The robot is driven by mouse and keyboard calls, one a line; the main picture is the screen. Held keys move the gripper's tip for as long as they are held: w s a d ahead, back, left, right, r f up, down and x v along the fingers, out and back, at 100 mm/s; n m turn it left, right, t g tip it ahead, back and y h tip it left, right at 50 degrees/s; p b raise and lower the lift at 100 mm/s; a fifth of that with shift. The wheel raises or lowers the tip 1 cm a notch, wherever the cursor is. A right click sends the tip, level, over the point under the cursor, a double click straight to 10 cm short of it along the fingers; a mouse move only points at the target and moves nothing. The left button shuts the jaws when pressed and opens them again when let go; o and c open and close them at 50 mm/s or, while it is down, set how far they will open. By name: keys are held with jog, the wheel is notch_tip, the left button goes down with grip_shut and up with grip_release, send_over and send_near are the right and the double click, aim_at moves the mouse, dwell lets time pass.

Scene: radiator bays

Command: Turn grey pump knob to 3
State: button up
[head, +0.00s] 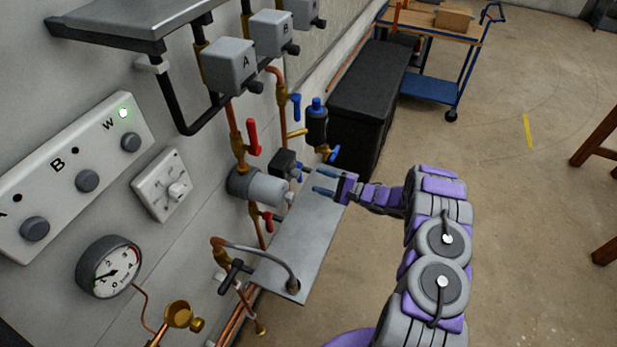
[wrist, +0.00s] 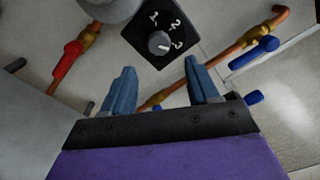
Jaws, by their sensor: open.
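The grey pump knob (wrist: 158,42) sits on a black dial plate (wrist: 140,38) marked 1, 2 and 3, at the top middle of the wrist view. A pale mark on the knob seems to lie on the side of the 3, but it is too small to be sure. In the head view the black pump box (head: 284,163) shows beside the grey pump cylinder (head: 262,187); the knob cannot be made out there. My gripper (head: 322,182) is open and empty, its fingers pointing at the pump. In the wrist view my gripper (wrist: 160,72) has its fingers apart, short of the knob.
A metal shelf plate (head: 300,240) lies below my gripper. Red (head: 252,137) and blue (head: 296,106) valve levers on copper pipes flank the pump. A black cabinet (head: 368,95) and a blue trolley (head: 430,88) stand behind.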

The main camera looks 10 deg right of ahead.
jog(key=v, duration=1)
jog(key=shift+d, duration=0.25)
jog(key=shift+s, duration=0.1)
jog(key=w+d+r+n+t+h+b, duration=0.1)
jog(key=w+d+r+n+h, duration=0.1)
jog(key=w+d+r+h, duration=0.3)
jog(key=w+d+r+n+h+b, duration=0.2)
jog(key=w+r+h, duration=0.4)
jog(key=r+h, duration=0.1)
jog(key=s+r+n+g+h+b, duration=0.1)
jog(key=s+r+g+h, duration=0.1)
jog(key=s+r+h, duration=0.45)
jog(key=s+a+n+g+y+b, duration=0.1)
jog(key=s+a, duration=0.6)
jog(key=s, duration=0.8)
jog(key=s+a+n+g+y+b, duration=0.1)
jog(key=s+a+n+g, duration=0.3)
jog(key=s, duration=1.2)
jog(key=s+a+n+g+y+b, duration=0.2)
jog(key=s+a+g, duration=0.4)
jog(key=s+a, duration=0.5)
jog(key=s+n, duration=0.1)
jog(key=s, duration=0.4)
jog(key=shift+r, duration=0.2)
